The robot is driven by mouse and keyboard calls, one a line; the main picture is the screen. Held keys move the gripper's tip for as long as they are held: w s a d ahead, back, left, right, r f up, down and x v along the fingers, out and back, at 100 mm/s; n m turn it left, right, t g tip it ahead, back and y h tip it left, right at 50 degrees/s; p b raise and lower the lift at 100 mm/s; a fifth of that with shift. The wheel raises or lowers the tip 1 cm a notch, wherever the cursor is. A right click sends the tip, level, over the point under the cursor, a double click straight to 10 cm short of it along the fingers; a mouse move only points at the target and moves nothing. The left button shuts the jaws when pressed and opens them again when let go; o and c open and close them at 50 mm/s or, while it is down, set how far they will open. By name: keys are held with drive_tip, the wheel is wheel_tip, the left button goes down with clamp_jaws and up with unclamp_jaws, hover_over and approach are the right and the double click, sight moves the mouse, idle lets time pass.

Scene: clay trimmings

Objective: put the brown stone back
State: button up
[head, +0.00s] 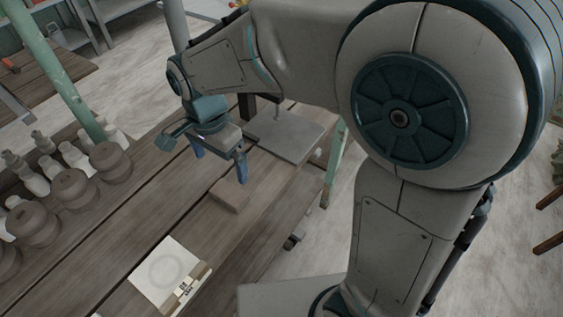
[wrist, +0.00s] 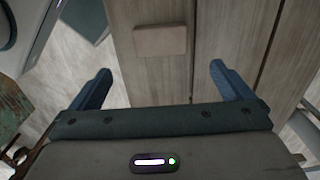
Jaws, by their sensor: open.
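A small brown block (head: 229,195), which looks like the brown stone, lies flat on the wooden table near its right edge. It also shows in the wrist view (wrist: 160,41), ahead of the fingers and between their lines. My gripper (head: 220,160) is open with blue fingers and holds nothing. In the head view it hangs above and just behind the block. In the wrist view my gripper (wrist: 160,72) shows a wide gap with bare wood between the fingers. I cannot tell the exact height of the fingertips above the table.
A pale card (head: 166,268) with a faint ring mark lies on the near part of the table (head: 130,225). A grey slab (head: 290,134) sits beyond the block. Brown rounded pots (head: 72,190) and pale bottles (head: 76,157) stand along the left. Bare planks lie between.

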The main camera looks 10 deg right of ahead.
drive_tip(key=s+d+r+n+t, duration=0.1)
drive_tip(key=s+d+n, duration=0.2)
drive_tip(key=d, duration=0.8)
drive_tip(key=s+d+n+t, duration=0.1)
drive_tip(key=s+d+n, duration=0.3)
drive_tip(key=d, duration=0.7)
drive_tip(key=shift+s+d+r+n+t, duration=0.15)
drive_tip(key=shift+d+r+n+t, duration=0.15)
drive_tip(key=shift+r+n, duration=0.1)
